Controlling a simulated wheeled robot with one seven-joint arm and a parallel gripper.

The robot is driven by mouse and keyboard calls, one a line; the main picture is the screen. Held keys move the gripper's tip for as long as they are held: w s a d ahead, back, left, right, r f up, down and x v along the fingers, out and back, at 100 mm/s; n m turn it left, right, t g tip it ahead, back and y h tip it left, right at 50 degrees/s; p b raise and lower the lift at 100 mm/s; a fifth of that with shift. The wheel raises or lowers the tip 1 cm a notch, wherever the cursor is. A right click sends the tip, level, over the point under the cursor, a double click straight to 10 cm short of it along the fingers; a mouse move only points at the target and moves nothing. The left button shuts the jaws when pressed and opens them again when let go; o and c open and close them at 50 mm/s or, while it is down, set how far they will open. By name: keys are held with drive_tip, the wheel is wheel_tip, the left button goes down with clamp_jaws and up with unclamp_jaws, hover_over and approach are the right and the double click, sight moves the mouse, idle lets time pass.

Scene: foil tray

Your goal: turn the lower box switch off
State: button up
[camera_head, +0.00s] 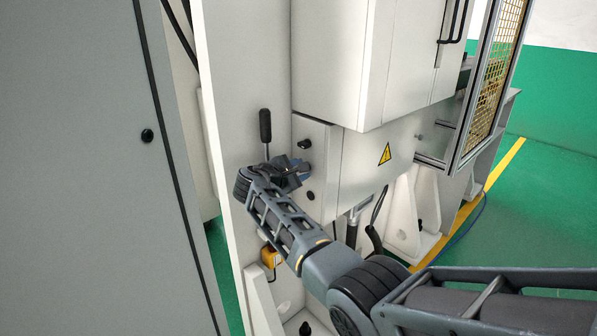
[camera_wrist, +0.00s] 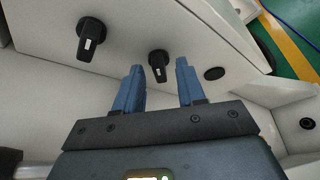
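Two black rotary switches sit on the light grey box (camera_head: 321,160). The upper box switch (camera_head: 304,144) is clear of my gripper and also shows in the wrist view (camera_wrist: 90,39). The lower box switch (camera_wrist: 158,64) appears between the two blue fingertips in the wrist view. Its handle, with a white mark, points along the fingers, the same way as the upper one. My gripper (camera_head: 299,171) is open, with a gap on both sides of the handle; it hides the lower switch in the head view. I cannot tell exactly how far the fingertips are from the panel.
A round black plug (camera_head: 311,195) sits below the lower switch. A black-handled lever (camera_head: 265,126) stands left of the box. A large cabinet (camera_head: 345,60) overhangs above. A warning triangle (camera_head: 385,154) marks the box side. A grey door panel (camera_head: 85,180) stands at the left.

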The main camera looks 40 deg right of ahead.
drive_tip(key=v, duration=0.7)
drive_tip(key=shift+s+a, duration=0.15)
drive_tip(key=shift+a, duration=0.2)
